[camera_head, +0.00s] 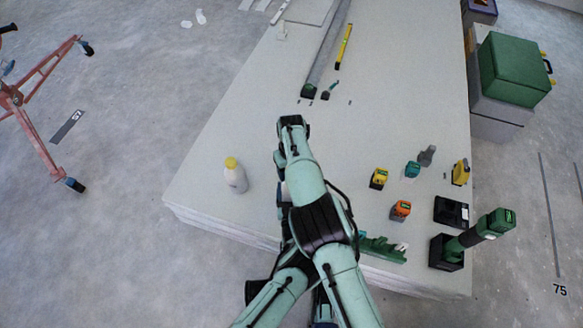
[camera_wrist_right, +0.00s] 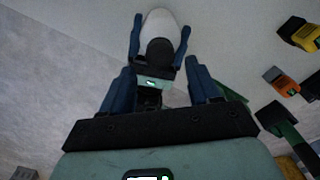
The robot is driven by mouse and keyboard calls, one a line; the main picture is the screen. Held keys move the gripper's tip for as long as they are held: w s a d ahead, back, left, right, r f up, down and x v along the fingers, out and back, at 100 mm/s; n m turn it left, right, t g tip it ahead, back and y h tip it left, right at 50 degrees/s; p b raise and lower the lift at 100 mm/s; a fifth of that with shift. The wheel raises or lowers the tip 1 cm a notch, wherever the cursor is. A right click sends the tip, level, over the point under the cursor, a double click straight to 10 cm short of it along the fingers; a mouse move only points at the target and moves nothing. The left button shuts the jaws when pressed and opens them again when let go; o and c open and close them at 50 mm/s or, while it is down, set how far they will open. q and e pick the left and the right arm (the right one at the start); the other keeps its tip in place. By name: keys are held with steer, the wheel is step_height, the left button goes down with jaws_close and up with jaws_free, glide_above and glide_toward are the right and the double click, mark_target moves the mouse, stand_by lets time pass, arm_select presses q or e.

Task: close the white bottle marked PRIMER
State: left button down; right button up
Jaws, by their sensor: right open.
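In the right wrist view my left gripper (camera_wrist_right: 160,32) has its two blue fingers against the sides of a white bottle-like thing (camera_wrist_right: 160,19). A dark round part shows at its near end; I cannot tell whether it is a cap or an opening. My right gripper (camera_wrist_right: 158,75) is open and empty, its fingers pointing towards the left one. No PRIMER marking is readable.
The pale panel stack (camera_head: 225,120) is clear around the yellow-topped bottle. To the right stand a yellow tool (camera_head: 379,178), a teal one (camera_head: 412,169), an orange one (camera_head: 400,210) and a large green-black tool (camera_head: 470,238). A spirit level (camera_head: 344,47) lies at the back.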

steer(key=n, duration=0.5)
steer(key=shift+r, duration=0.2)
steer(key=n, duration=0.5)
steer(key=shift+s+r, duration=0.1)
steer(key=shift+r, duration=0.05)
steer(key=n, duration=0.4)
steer(key=shift+r+n, duration=0.2)
steer(key=shift+n, duration=0.1)
steer(key=n, duration=0.4)
steer(key=shift+r+n, duration=0.2)
steer(key=shift+n, duration=0.2)
steer(key=n, duration=0.4)
steer(key=shift+r, duration=0.25)
steer(key=n, duration=0.5)
steer(key=shift+r, duration=0.25)
steer(key=n, duration=0.4)
steer(key=shift+r, duration=0.25)
steer(key=n, duration=0.4)
steer(key=shift+r, duration=0.25)
